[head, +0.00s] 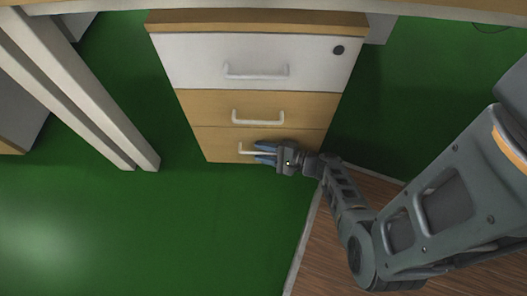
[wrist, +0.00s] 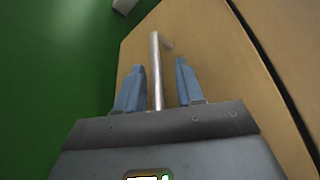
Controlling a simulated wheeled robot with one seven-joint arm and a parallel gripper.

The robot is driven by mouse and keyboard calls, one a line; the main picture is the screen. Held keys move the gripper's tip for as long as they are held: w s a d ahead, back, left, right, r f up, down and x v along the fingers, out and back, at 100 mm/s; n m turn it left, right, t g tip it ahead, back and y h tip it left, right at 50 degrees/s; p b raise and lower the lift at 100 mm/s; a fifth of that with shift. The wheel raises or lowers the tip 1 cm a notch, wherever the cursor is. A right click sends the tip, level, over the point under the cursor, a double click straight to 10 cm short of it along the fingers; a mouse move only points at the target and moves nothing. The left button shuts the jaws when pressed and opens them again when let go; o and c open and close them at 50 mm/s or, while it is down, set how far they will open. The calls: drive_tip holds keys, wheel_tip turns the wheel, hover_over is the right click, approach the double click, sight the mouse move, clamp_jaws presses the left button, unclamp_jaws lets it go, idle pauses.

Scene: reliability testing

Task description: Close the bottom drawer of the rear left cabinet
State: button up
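The cabinet (head: 260,22) has a white top drawer (head: 200,60) and two wood-coloured drawers below it, each with a white bar handle. The bottom drawer (head: 222,151) looks flush or nearly flush with the drawer above; I cannot tell if a small gap remains. My gripper (head: 262,153) is at the right part of the bottom handle (head: 243,149). In the wrist view my blue fingers (wrist: 156,85) are open, one on each side of the handle bar (wrist: 156,60), with visible space between. The drawer front (wrist: 215,50) lies close beyond the fingertips.
A desk top (head: 100,5) overhangs the cabinet. White desk legs (head: 90,95) stand to its left. The green floor (head: 190,230) is clear in front. A brown wood-like surface (head: 320,250) lies under my arm at the lower right.

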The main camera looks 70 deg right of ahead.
drive_tip(key=p+v, duration=0.2)
drive_tip(key=v, duration=0.6)
drive_tip(key=shift+w, duration=0.1)
idle(0.5)
drive_tip(key=s+a+f+n+g+y, duration=0.1)
drive_tip(key=s+a+n+g, duration=0.25)
drive_tip(key=a, duration=0.25)
drive_tip(key=s+a+f+n+g, duration=0.2)
drive_tip(key=s+a+n+g, duration=0.15)
drive_tip(key=a, duration=0.35)
wheel_tip(320, 180, up, 4)
drive_tip(key=s+n+g+h, duration=0.1)
drive_tip(key=s+n, duration=0.2)
drive_tip(key=n, duration=0.1)
drive_tip(key=a+r+n+t+p, duration=0.1)
drive_tip(key=r+n+p, duration=0.3)
drive_tip(key=r+p, duration=0.6)
drive_tip(key=w+a+r+n+t+p, duration=0.1)
drive_tip(key=r+p, duration=0.9)
drive_tip(key=r, duration=2.3)
drive_tip(key=w+a+r+n+t+p, duration=0.1)
drive_tip(key=r+n+t+p, duration=0.4)
drive_tip(key=r, duration=1.7)
drive_tip(key=a+n+p, duration=0.1)
drive_tip(key=n+p, duration=0.2)
drive_tip(key=p, duration=0.2)
drive_tip(key=shift+a+p, duration=0.35)
drive_tip(key=shift+p, duration=0.05)
